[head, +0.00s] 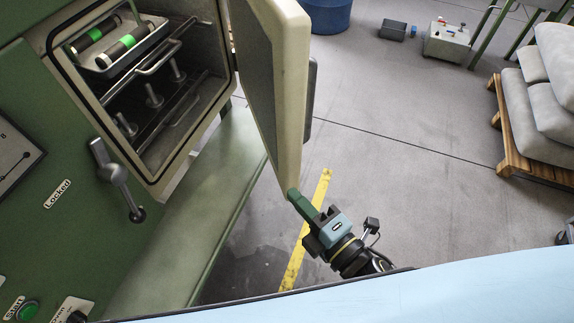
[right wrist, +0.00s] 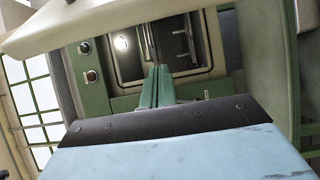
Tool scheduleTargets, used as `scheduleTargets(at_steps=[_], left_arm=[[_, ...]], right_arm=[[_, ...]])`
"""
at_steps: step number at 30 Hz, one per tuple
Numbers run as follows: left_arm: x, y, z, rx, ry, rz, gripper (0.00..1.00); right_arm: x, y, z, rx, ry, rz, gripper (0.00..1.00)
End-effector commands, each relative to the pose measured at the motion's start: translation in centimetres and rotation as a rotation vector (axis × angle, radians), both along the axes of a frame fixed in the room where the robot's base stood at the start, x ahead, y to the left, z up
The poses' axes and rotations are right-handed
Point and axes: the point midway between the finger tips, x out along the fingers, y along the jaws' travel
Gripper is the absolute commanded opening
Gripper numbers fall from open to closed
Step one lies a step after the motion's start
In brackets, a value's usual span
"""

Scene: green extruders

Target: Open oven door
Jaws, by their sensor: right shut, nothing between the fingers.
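The oven door (head: 290,80) is a thick cream panel, hinged on the right side of the oven. It stands swung well out from the opening in the head view. The oven (head: 155,160) is open to view, with a tray and rods inside. My right gripper (head: 294,195) has its green fingers shut and empty at the lower corner of the door; I cannot tell whether they touch it. In the right wrist view the shut fingers (right wrist: 157,85) point toward the oven opening, with a cream edge (right wrist: 110,25) across the top. My left gripper is not in view.
A metal handle (head: 118,180) sits on the green front near a "Locked" label. A tray (head: 135,55) in the oven holds dark cylinders with green bands. A pallet (head: 520,150) with sacks stands at the right.

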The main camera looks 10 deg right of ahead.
Motion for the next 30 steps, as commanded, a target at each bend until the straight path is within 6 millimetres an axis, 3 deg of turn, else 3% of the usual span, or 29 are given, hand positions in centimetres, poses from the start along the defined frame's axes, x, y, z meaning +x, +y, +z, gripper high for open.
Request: scheduleTargets(at_steps=[5,20,24,30], left_arm=[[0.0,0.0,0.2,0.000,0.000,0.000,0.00],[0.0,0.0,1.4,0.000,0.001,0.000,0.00],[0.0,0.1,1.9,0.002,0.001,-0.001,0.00],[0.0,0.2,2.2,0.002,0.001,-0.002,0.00]], right_arm=[[0.5,0.9,0.3,0.004,0.000,0.011,0.00],[8.6,5.2,0.4,0.003,-0.002,0.009,0.00],[8.8,2.8,0.2,-0.001,0.000,0.009,0.00],[9.0,1.3,0.2,0.002,0.001,0.009,0.00]])
